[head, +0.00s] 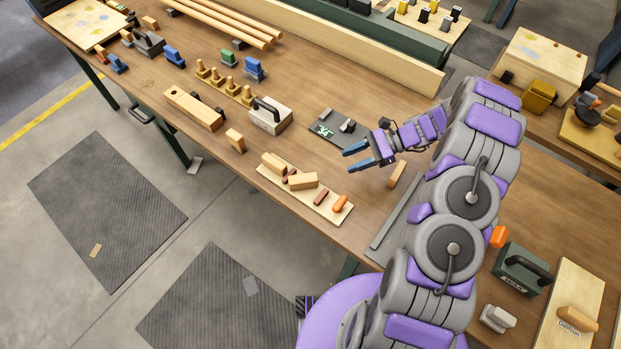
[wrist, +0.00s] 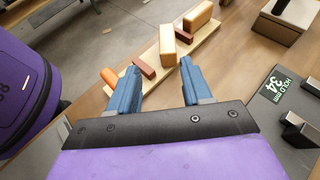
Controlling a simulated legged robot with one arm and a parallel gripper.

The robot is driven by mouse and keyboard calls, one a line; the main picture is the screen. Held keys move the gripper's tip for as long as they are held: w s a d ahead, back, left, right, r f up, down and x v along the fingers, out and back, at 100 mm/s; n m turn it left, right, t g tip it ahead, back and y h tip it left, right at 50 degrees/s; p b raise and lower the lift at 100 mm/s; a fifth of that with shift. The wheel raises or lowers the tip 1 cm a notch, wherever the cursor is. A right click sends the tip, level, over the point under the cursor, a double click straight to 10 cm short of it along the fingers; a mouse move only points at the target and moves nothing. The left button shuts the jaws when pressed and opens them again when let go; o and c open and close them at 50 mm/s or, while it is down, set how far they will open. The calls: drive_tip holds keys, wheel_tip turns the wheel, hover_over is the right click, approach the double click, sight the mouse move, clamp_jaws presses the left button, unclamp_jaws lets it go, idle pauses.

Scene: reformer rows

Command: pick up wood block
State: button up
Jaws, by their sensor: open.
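Several plain wood blocks are in view, and I cannot tell which one the task means. Two lie on a pale board (head: 323,209): one block (head: 303,181) near its middle and one (head: 273,163) at its far end. The wrist view shows the nearer block (wrist: 168,46) beyond my fingertips and the other block (wrist: 198,16) behind it. Another wood block (head: 235,140) lies on the table left of the board, and one (head: 397,173) lies beside my wrist. My gripper (head: 357,157) is open and empty above the table, right of the board; its blue fingers (wrist: 159,68) are spread.
Maroon bars (head: 320,197) and an orange piece (head: 340,203) share the board. A grey strip (head: 393,220) lies beside my arm. Bare tabletop (head: 300,148) lies between board and scale.

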sight(308, 177)
drive_tip(key=shift+m+t, duration=0.4)
drive_tip(key=shift+m, duration=0.1)
drive_tip(key=b+x, duration=0.1)
drive_tip(key=x, duration=0.4)
drive_tip(key=f+b+x, duration=0.1)
drive_tip(key=x, duration=0.5)
drive_tip(key=b+x, duration=0.1)
drive_tip(key=x, duration=0.5)
drive_tip(key=shift+w+d+f, duration=0.1)
drive_tip(key=shift+w+f, duration=0.15)
drive_tip(key=shift+w, duration=0.05)
